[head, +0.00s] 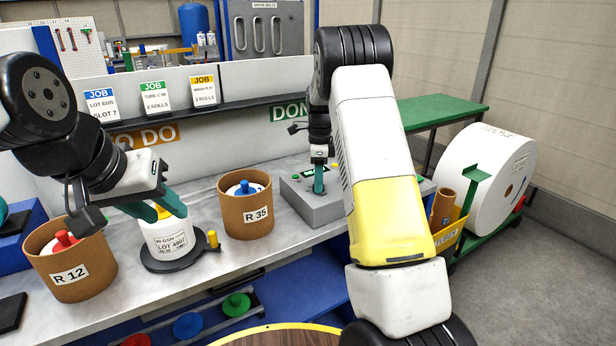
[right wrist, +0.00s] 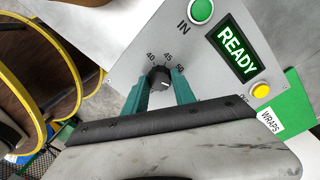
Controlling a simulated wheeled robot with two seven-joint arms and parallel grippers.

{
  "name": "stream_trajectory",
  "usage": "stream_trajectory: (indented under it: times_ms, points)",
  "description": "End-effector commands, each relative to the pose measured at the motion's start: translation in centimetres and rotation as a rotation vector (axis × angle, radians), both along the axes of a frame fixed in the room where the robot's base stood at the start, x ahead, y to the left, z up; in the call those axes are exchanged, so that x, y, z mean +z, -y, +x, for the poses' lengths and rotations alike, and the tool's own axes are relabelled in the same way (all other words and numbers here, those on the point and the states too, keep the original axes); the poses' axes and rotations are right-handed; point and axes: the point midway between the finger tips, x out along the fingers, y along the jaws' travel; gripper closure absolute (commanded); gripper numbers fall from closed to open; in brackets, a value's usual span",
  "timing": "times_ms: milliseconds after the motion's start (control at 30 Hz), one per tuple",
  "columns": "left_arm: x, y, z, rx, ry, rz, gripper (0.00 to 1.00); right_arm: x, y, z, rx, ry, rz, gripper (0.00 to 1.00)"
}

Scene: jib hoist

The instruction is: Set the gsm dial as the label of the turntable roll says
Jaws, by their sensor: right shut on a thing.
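The white turntable roll (head: 168,238) stands on a dark turntable (head: 190,260); its label shows "GSM" above "LOT 4897", with the number before GSM too small to read surely. My left gripper (head: 155,208) has its green fingers spread over the roll's top. The gsm dial (right wrist: 158,79) is a black knob on a grey panel with 40, 45 and 50 marked around it. My right gripper (right wrist: 163,92) is shut on the dial, a finger on each side. In the head view my right gripper (head: 319,180) points down at the grey box (head: 316,208); the dial is hidden there.
The panel has a green button (right wrist: 201,10), a lit READY display (right wrist: 237,52) and a yellow button (right wrist: 261,90). Brown containers R 12 (head: 70,272) and R 35 (head: 246,212) flank the roll. Job cards (head: 154,96) stand on the shelf. A large white roll (head: 486,180) is at right.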

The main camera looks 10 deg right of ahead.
Motion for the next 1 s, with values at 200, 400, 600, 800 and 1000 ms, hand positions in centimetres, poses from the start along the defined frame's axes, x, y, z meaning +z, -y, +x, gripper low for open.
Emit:
stream_trajectory:
  times_ms: [200,400,600,800,1000]
  points:
    - [0.00,0.00,0.00,0.000,0.000,0.000,0.64,0.05,0.01,0.02,0.024,0.001,0.000,1.00]
    - [0.00,0.00,0.00,0.000,0.000,0.000,0.64,0.07,0.00,0.03,0.112,0.001,0.000,1.00]
    - [0.00,0.00,0.00,0.000,0.000,0.000,0.64,0.09,-0.06,0.06,0.271,0.001,0.000,1.00]
    - [0.00,0.00,0.00,0.000,0.000,0.000,0.64,0.10,-0.11,0.07,0.461,0.002,0.000,1.00]
    - [0.00,0.00,0.00,0.000,0.000,0.000,0.64,0.09,-0.10,0.08,0.650,0.002,0.001,1.00]
